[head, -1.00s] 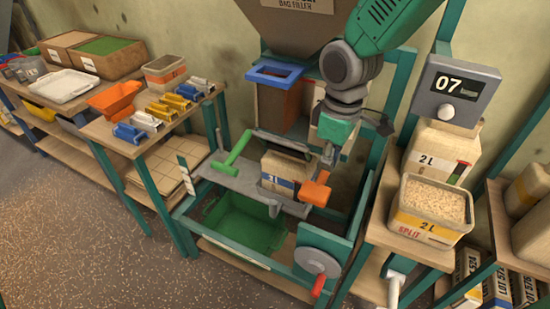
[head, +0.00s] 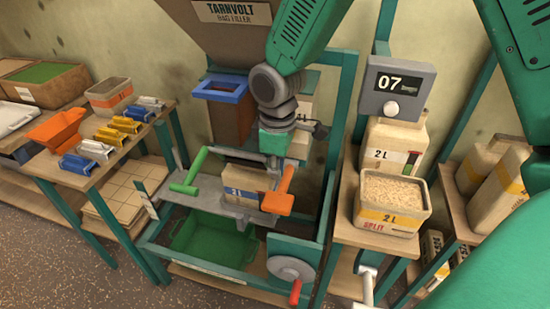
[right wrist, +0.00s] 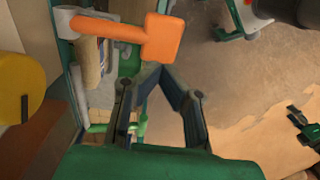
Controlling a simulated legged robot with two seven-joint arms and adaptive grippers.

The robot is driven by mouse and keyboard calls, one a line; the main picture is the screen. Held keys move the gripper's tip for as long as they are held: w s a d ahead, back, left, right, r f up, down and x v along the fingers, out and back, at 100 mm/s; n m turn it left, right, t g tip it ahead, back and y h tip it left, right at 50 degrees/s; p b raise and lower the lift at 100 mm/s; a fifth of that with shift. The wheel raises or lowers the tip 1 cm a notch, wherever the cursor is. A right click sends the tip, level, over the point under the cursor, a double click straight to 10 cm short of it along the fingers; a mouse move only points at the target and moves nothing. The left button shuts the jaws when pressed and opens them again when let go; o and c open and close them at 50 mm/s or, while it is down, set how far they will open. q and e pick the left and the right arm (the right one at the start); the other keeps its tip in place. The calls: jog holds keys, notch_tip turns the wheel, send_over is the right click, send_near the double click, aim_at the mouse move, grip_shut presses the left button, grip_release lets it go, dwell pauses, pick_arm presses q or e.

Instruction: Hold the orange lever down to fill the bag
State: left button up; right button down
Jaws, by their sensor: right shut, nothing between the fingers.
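The orange lever (head: 278,202) is at the front right of the bag filler, its arm rising up and back from the handle. It is also large at the top of the right wrist view (right wrist: 162,38). My right gripper (head: 273,166) is shut and empty, just behind the lever in the head view. In the right wrist view its fingertips (right wrist: 160,70) meet just below the lever's handle; I cannot tell whether they touch it. The bag (head: 242,190), tan with a blue band, stands under the filler, partly hidden by the lever and gripper. My left gripper is out of view.
The hopper (head: 225,35) is above. A green handle (head: 189,183) is left of the bag, and a green bin (head: 212,240) is below. A wheel with a red handle (head: 291,270) is at the front. A display reading 07 (head: 398,88) and a grain-filled container (head: 390,203) are at right.

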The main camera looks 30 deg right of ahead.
aim_at(277, 199)
notch_tip(277, 199, down, 6)
jog(key=shift+d+f, duration=0.1)
jog(key=shift+f, duration=0.7)
